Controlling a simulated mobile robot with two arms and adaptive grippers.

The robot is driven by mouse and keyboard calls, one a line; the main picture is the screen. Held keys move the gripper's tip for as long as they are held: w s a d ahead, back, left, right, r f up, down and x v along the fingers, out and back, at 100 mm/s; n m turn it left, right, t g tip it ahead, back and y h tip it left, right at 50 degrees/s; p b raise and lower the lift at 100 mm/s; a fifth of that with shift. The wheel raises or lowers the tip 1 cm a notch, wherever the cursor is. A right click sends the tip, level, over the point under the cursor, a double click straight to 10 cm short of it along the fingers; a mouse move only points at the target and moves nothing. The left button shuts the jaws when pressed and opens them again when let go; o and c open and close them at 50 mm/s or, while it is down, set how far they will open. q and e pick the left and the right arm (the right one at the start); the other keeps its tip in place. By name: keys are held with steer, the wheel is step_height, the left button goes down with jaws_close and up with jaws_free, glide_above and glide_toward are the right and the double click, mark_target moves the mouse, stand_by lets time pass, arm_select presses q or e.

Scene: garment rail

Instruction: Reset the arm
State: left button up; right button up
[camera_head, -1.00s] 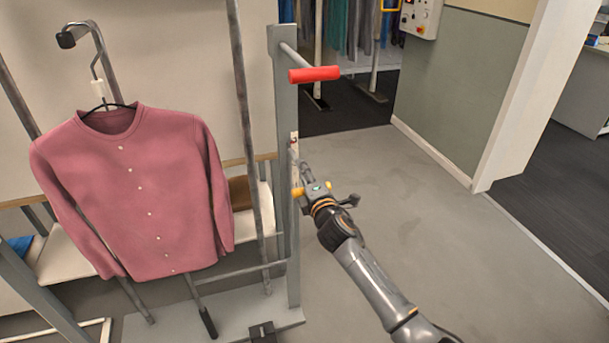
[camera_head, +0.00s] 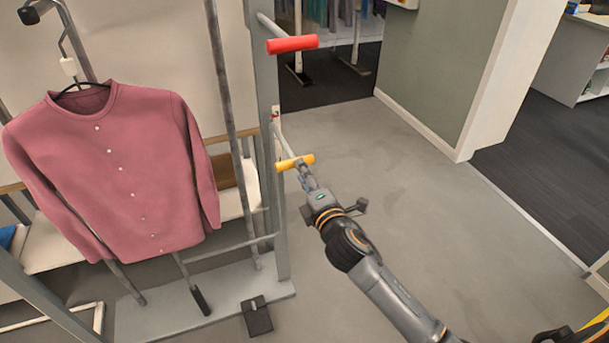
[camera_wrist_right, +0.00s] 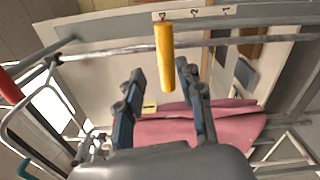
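My right gripper (camera_head: 305,180) is just in front of and below the yellow handle (camera_head: 295,161) on the rail's grey post. In the right wrist view the two fingers (camera_wrist_right: 162,110) are spread apart with nothing between them. The yellow handle (camera_wrist_right: 166,58) shows there beyond the fingertips, apart from them. A grey rod joins the handle to the post. My left gripper is not in view.
A red handle (camera_head: 292,44) sticks out higher on the post (camera_head: 266,130). A pink cardigan (camera_head: 125,180) hangs at the left. A black pedal-like block (camera_head: 257,316) lies by the rail's base. The grey floor (camera_head: 440,250) to the right is open.

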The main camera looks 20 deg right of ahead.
stand_by(0.4)
steer(key=s+d+f+m+g, duration=0.1)
steer(key=s+f+m+g, duration=0.15)
steer(key=f, duration=0.95)
steer(key=s+d+f+m+g, duration=0.1)
steer(key=s+f+m+g, duration=0.15)
steer(key=f, duration=0.85)
steer(key=s+d+f+m+g, duration=0.1)
steer(key=s+f+m+g, duration=0.1)
steer(key=s+f, duration=0.45)
steer(key=s+d+f+m+g, duration=0.1)
steer(key=s+f+m+g, duration=0.15)
steer(key=f, duration=0.75)
steer(key=s+f+m+g, duration=0.2)
steer(key=s+f, duration=0.4)
steer(key=s, duration=0.7)
steer(key=s+f+m+g, duration=0.3)
steer(key=s+f, duration=0.4)
steer(key=s, duration=0.6)
steer(key=s+f+m+g, duration=0.2)
steer(key=s+f, duration=0.4)
steer(key=s, duration=0.7)
steer(key=shift+a+f+m+h, duration=0.3)
steer(key=shift+m, duration=0.55)
